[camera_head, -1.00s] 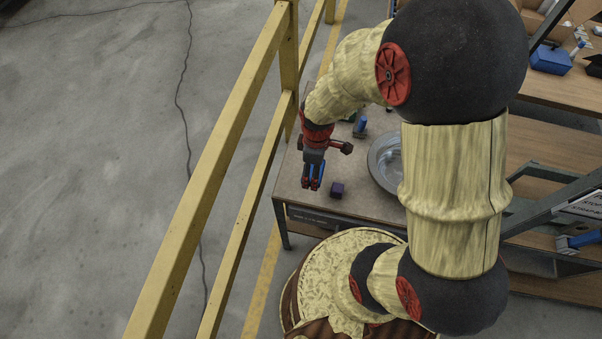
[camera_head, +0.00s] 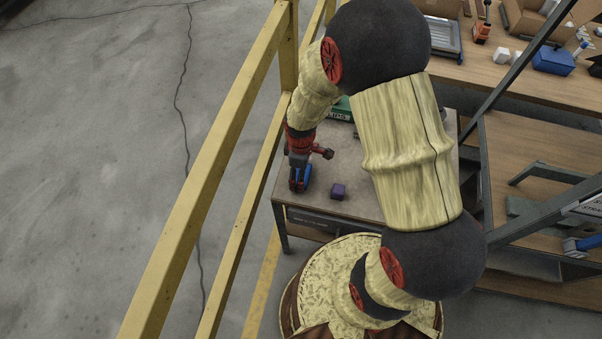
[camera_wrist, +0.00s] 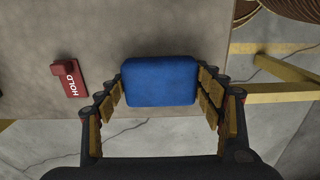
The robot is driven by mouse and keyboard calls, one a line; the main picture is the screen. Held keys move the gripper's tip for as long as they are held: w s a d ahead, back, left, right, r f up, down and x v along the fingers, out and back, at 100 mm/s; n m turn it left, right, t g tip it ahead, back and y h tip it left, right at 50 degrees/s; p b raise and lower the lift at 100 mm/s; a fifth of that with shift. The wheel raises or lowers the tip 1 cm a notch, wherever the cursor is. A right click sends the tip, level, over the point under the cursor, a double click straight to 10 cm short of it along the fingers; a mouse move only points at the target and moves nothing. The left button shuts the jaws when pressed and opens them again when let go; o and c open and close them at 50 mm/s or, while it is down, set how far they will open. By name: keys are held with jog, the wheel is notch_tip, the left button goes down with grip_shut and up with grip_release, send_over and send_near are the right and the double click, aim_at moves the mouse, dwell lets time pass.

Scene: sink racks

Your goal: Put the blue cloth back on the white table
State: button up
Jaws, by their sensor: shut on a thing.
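The blue cloth (camera_wrist: 160,81) looks like a rounded, folded block in the wrist view. It sits between the fingers of my gripper (camera_wrist: 163,95), which is shut on it. In the head view my gripper (camera_head: 299,184) points down near the left edge of the pale grey-brown table (camera_head: 362,202), with a bit of the blue cloth (camera_head: 307,174) showing beside the fingers. In the wrist view the cloth overlaps the table's edge (camera_wrist: 200,40). I cannot tell whether it touches the tabletop.
A small purple block (camera_head: 338,191) stands on the table right of my gripper. A red HOLD piece (camera_wrist: 68,80) shows in the wrist view. A green box (camera_head: 341,108) is at the back. A yellow railing (camera_head: 235,225) runs close along the left.

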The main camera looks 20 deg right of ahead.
jog(key=shift+f, duration=0.2)
jog(key=o, duration=1.1)
jog(key=shift+r, duration=0.1)
jog(key=s+r+m+t+p, duration=0.1)
jog(key=s+r+m, duration=0.1)
jog(key=r, duration=1.2)
jog(key=s+r+m+t+p, duration=0.2)
jog(key=r+m, duration=0.1)
jog(key=r, duration=1.2)
jog(key=s+r+m+t, duration=0.1)
jog(key=s+r+m, duration=0.1)
jog(key=s+r, duration=0.1)
jog(key=s+r+m, duration=0.2)
jog(key=s+r, duration=0.1)
jog(key=r, duration=0.1)
jog(key=s+r+m+t, duration=0.1)
jog(key=s+r, duration=0.2)
jog(key=s, duration=0.1)
jog(key=shift+r+m+t, duration=0.3)
jog(key=shift+r+m, duration=0.05)
jog(key=shift+m, duration=0.05)
